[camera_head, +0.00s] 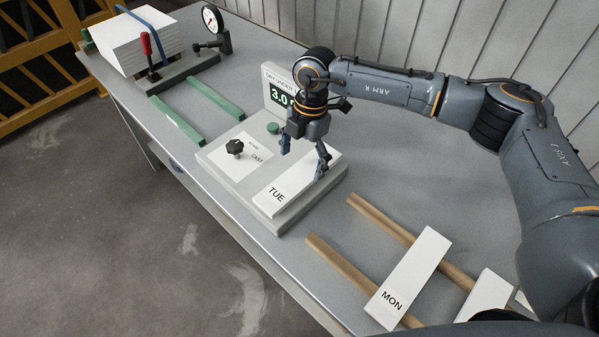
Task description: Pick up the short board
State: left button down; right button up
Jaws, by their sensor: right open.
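A white board marked TUE (284,187) lies on the light grey measuring stand (215,158). Another white board marked MON (408,277) rests across two wooden rails (355,268) at the lower right, and a further white board (486,296) lies to its right, partly cut off by my arm. The frame does not settle which one is the short board. My right gripper (304,156) is open and points down over the far part of the TUE board, its fingers apart. I cannot tell whether they touch it. My left gripper is not in view.
The stand has a digital display (279,95) and a black knob (235,147). Two green rails (177,121) lie to its left. A strapped white stack (135,42), a red-handled clamp (147,45) and a dial gauge (211,19) are at the far left.

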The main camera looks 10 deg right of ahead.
aim_at(300, 174)
jog(key=f, duration=0.3)
jog(key=shift+s+a+p, duration=0.1)
jog(key=shift+s+p, duration=0.1)
jog(key=shift+p, duration=0.2)
jog(key=shift+f, duration=0.1)
jog(key=c, duration=1.5)
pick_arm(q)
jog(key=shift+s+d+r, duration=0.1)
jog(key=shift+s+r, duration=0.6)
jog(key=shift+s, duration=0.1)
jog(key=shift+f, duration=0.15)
